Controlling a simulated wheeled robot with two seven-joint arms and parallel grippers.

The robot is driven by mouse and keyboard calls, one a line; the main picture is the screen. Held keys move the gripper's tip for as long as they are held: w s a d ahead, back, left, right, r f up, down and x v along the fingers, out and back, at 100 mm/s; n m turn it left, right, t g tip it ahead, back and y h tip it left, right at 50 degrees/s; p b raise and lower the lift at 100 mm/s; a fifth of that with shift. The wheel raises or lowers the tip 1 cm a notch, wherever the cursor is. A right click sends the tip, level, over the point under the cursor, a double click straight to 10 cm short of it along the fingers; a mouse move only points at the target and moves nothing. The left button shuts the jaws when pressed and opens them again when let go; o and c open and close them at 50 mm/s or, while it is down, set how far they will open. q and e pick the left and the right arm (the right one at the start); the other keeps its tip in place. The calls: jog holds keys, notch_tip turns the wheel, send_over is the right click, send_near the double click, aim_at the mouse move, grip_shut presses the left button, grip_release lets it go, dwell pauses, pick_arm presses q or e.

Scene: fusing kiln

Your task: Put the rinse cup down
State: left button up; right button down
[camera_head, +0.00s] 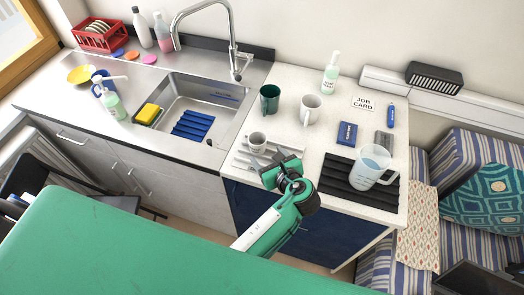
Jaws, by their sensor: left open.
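My left gripper (279,166) is open and empty, above the front part of the white counter. The gripper hides part of the mat. A dark green cup (269,101) and a white mug (309,109) stand upright farther back on the counter. No label shows which cup is the rinse cup. My right gripper is not in view.
A clear jug (370,168) with bluish liquid stands on a black ribbed mat (344,186) at right. A blue packet (347,133), job card (363,103) and soap bottle (331,74) lie or stand behind. The steel sink (213,101) is at left.

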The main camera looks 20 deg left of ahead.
pick_arm(q)
jog(key=shift+b+v, duration=0.3)
jog(key=shift+v, duration=1.95)
jog(key=s+a+f+n+g+h, duration=0.5)
jog(key=s+a+f+n, duration=0.2)
jog(key=s+a+n, duration=0.55)
jog(key=s+a+r+n+g+h, duration=0.1)
jog(key=s+r+n+h, duration=0.25)
jog(key=s+n, duration=0.65)
notch_tip(320, 180, down, 31)
jog(key=n+g, duration=0.2)
jog(key=s+a+f, duration=0.1)
jog(key=s+f, duration=0.8)
jog(key=f, duration=0.1)
jog(key=s+a+f, duration=0.2)
jog(key=s+f, duration=0.7)
jog(key=f, duration=0.1)
jog(key=shift+s+a+f+g+h, duration=0.2)
jog(key=shift+a+f+g+h, duration=0.05)
jog(key=shift+g+h, duration=0.15)
